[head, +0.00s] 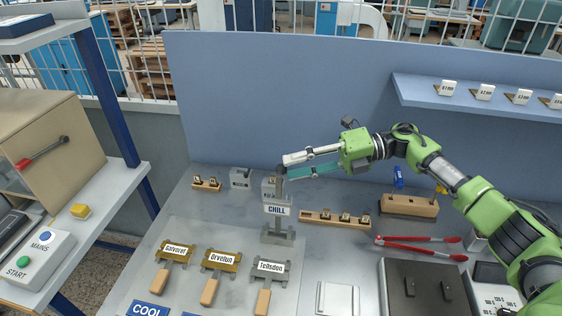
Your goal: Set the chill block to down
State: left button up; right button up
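The chill block is a grey metal piece with a white CHILL label (277,210), standing upright on a small grey base on the worktable. A small dark knob (281,170) shows at its top. My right gripper (286,167) reaches in from the right at the height of this knob. Its two fingers lie one above the other in the picture, with a gap between them, and their tips are right at the knob. I cannot tell whether they touch it. My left gripper is not in view.
Three labelled stamps with wooden handles, among them Tellsdon (270,268), lie in front. Red tongs (417,240), a wooden type holder (335,218) and a dark plate (424,288) lie to the right. A blue panel (290,90) stands behind.

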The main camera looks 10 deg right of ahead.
aim_at(281, 171)
jog(key=p+x, duration=0.1)
jog(key=x, duration=0.2)
jog(key=shift+a, duration=0.25)
jog(key=shift+w+a+f, duration=0.1)
jog(key=shift+a+f, duration=0.05)
jog(key=shift+a, duration=0.1)
grip_shut()
